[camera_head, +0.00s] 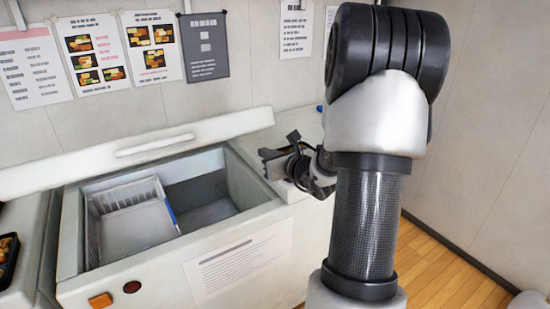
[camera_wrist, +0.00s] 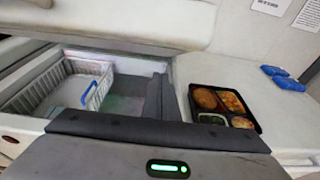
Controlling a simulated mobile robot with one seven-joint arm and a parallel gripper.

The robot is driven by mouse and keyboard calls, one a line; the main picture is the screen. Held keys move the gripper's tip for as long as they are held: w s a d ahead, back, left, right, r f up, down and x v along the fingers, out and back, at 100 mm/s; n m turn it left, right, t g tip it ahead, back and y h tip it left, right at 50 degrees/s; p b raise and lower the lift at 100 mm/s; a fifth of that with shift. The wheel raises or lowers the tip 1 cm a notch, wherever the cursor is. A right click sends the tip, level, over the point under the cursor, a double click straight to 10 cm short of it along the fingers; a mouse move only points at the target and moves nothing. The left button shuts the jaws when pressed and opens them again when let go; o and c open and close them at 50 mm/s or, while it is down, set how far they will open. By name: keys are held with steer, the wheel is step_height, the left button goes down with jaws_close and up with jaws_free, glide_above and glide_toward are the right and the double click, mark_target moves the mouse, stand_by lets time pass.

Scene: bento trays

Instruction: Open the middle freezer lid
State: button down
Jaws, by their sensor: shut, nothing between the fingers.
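The middle freezer (camera_head: 75,235) is a white chest whose lid (camera_head: 155,147) stands raised along its back edge, with a pale handle on its front. The open well shows below it, with a white wire basket (camera_head: 135,225) at the left. The wrist view also shows the basket (camera_wrist: 75,92) and the raised lid along the top (camera_wrist: 130,20). My gripper (camera_head: 268,155) hangs near the freezer's right rim, apart from the lid. Its dark fingers (camera_wrist: 160,97) show over the right part of the well, shut and empty.
On the white counter right of the well sits a black bento tray (camera_wrist: 222,105) with food. Another black food tray (camera_head: 8,258) is at the far left. Posters (camera_head: 92,52) hang on the wall behind.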

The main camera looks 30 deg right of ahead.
steer(key=w+r, duration=0.1)
steer(key=w, duration=0.1)
steer(key=w+r+p, duration=0.1)
steer(key=w+r, duration=0.1)
stand_by(0.4)
